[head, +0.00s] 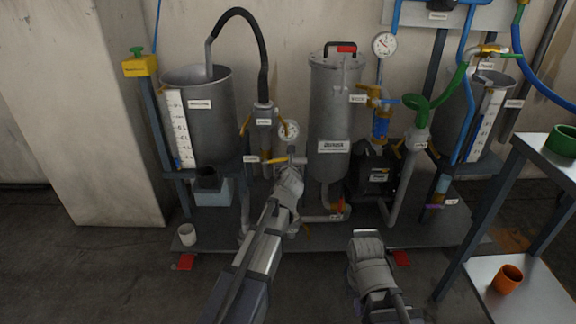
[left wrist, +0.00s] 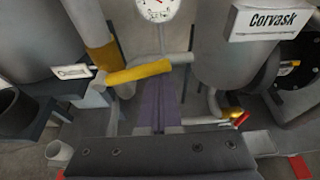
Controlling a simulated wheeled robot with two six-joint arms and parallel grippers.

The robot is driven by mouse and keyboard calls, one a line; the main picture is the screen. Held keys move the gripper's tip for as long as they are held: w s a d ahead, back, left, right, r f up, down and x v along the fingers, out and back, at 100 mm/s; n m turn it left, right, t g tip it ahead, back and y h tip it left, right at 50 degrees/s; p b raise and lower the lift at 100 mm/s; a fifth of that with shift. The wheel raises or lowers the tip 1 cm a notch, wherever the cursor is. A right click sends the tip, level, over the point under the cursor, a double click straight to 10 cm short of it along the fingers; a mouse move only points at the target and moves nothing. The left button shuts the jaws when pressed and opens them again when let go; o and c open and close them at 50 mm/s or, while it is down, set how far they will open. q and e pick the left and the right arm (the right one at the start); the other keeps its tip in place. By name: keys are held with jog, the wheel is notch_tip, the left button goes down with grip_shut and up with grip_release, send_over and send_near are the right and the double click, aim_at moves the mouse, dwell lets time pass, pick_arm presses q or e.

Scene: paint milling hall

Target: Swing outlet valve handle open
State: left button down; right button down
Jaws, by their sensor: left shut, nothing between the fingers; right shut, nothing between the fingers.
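A yellow lever handle (left wrist: 138,73) lies nearly level in the left wrist view, on a grey pipe beside a small label. It also shows in the head view (head: 275,160), left of centre. Whether it is the outlet valve handle I cannot read from its label. My left gripper (left wrist: 160,90) is shut and empty, its fingers pointing at the pipework just beyond the handle's lower edge; contact cannot be told. In the head view my left arm hides part of the pipes there. My right gripper (head: 366,238) is shut and empty, low in front of the skid.
A grey filter vessel (head: 336,105) and a dark pump (head: 376,172) stand right of the handle. An open tank (head: 200,120) stands left. A gauge (left wrist: 157,7) sits above the handle. A side table (head: 556,160) with green and orange cups is at the right.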

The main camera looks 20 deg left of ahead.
pick_arm(q)
jog(key=shift+r+p, duration=0.4)
jog(key=shift+r, duration=0.3)
jog(key=shift+s+a+r+p, duration=0.1)
jog(key=shift+a+r+p, duration=0.2)
jog(key=shift+r+p, duration=0.6)
jog(key=shift+s+a+r+p, duration=0.1)
jog(key=shift+a+r+p, duration=0.3)
jog(key=shift+r+p, duration=0.35)
jog(key=shift+a, duration=0.1)
